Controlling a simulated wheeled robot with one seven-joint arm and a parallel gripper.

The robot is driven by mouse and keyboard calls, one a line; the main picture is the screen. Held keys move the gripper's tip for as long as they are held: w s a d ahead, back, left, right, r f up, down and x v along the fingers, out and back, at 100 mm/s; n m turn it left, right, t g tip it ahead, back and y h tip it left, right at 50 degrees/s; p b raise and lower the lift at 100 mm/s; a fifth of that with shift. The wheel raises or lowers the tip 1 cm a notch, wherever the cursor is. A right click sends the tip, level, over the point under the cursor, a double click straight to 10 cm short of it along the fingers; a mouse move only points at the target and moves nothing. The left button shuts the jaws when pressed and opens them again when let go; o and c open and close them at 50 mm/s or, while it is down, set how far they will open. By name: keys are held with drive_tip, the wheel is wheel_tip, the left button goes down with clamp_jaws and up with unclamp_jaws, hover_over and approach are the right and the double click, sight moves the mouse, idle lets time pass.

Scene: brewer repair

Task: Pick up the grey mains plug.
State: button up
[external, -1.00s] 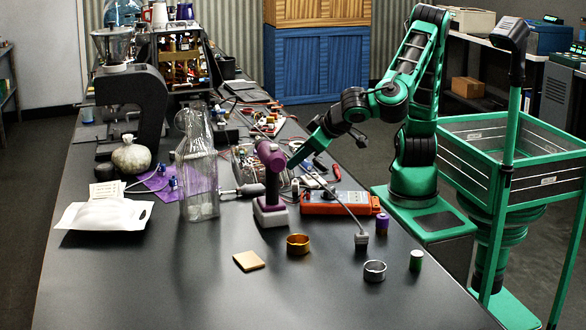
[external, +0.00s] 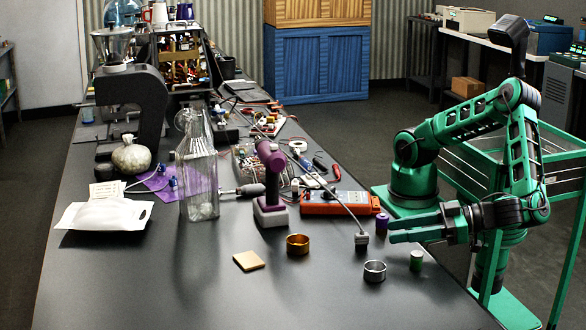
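The grey mains plug (external: 361,241) is a small grey block on the dark table, right of centre. A thin grey cord runs from it up and to the left. My gripper (external: 391,229) is just right of the plug in the picture, its green fingers pointing left towards it. The two fingers look parted, with nothing seen between them. The gripper appears apart from the plug; its height above the table is hard to judge.
The front table is mostly clear.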

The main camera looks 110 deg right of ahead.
sight(362, 241)
drive_tip(key=x, duration=0.6)
drive_tip(key=shift+w+d, duration=0.2)
drive_tip(key=shift+w, duration=0.15)
drive_tip(key=shift+c, duration=0.3)
clamp_jaws()
